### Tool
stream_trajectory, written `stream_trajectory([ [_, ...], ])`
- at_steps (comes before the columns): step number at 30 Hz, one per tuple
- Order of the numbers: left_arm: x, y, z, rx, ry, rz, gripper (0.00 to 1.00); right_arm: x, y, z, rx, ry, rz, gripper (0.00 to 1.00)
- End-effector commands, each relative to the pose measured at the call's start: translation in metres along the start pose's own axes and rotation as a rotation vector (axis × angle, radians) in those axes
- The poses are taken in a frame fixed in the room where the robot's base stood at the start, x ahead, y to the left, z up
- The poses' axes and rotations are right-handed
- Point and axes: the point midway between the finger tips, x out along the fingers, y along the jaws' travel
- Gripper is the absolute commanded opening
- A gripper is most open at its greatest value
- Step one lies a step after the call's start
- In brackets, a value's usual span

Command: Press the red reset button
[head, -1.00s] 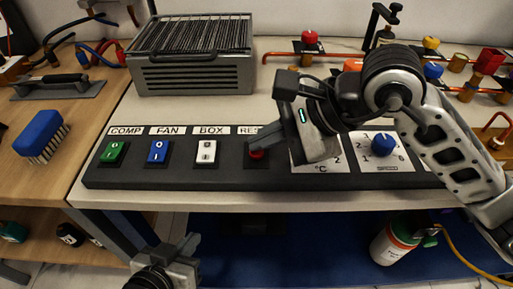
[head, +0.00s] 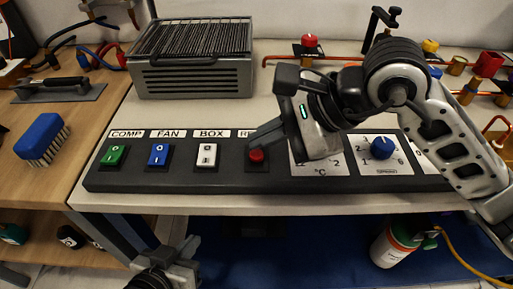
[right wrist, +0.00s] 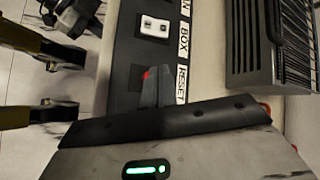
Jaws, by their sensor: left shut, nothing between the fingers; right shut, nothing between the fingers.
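The red reset button (head: 257,156) sits on the dark control panel (head: 225,179), below the partly covered RESET label. My right gripper (head: 256,138) is shut and empty, its fingertips just behind the button in the head view; I cannot tell whether they touch it. In the right wrist view the shut fingers (right wrist: 150,90) cover most of the button, and only a small red bit of it (right wrist: 147,75) shows beside the tip. My left gripper (head: 188,247) is shut and empty, low in front of the bench edge, away from the panel.
Left of the button are a white BOX switch (head: 207,155), a blue FAN switch (head: 158,154) and a green COMP switch (head: 114,155). A blue knob (head: 382,147) is to the right. A grey grille box (head: 194,78) stands behind the panel.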

Motion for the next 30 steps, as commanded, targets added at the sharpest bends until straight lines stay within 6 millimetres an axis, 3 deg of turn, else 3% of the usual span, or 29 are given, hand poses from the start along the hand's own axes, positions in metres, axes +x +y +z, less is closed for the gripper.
stream_trajectory([
  [11,-0.001,0.000,-0.001,0.000,-0.001,0.000,0.00,-0.002,-0.002,0.002,0.000,0.000,0.000,0.00],
  [30,-0.014,0.004,-0.024,0.000,-0.001,0.000,0.00,-0.036,-0.026,0.027,-0.001,0.000,0.001,0.00],
])
